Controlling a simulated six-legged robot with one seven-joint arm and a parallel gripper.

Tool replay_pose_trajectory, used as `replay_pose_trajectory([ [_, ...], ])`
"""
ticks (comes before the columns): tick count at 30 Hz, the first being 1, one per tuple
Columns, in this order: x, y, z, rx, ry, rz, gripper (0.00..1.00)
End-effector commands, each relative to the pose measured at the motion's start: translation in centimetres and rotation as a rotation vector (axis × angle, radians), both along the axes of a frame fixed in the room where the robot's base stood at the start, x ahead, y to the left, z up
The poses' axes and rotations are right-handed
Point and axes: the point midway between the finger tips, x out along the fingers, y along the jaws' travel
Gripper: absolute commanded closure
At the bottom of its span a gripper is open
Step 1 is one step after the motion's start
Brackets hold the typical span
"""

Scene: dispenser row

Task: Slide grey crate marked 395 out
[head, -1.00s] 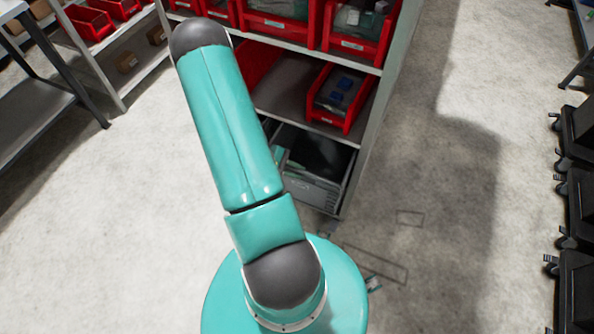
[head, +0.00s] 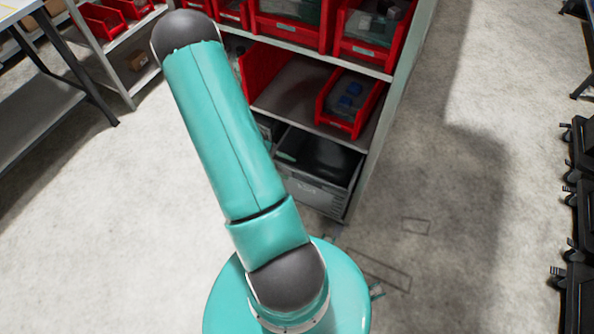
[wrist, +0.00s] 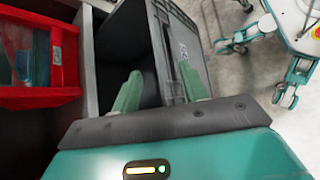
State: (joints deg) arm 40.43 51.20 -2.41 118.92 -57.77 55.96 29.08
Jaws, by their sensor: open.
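The grey crate (head: 318,195) sits on the bottom level of the shelf in the head view, partly hidden behind my arm. Its inside looks dark. In the wrist view the crate (wrist: 185,38) shows a pale marking on its front wall, too small to read surely. My gripper (wrist: 160,88) is open and empty. Its two green fingers appear on either side of the crate's front wall, one over the dark inside and one over the outer face. I cannot tell how deep they reach or whether they touch. In the head view the gripper is hidden.
A red bin (head: 350,103) sits on the shelf level above the crate; another red bin (wrist: 40,65) is close left in the wrist view. The shelf upright (head: 395,105) stands right of the crate. Floor (head: 450,190) to the right is clear. Dark wheeled units line the right edge.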

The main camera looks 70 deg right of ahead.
Motion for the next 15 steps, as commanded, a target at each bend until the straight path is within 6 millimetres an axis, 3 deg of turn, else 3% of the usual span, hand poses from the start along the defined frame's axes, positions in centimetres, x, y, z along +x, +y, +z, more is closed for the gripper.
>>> replay_pose_trajectory([
  [6,3.4,1.4,2.7,-0.001,-0.002,0.002,0.56],
  [15,4.9,2.0,4.0,0.001,0.000,-0.001,0.56],
])
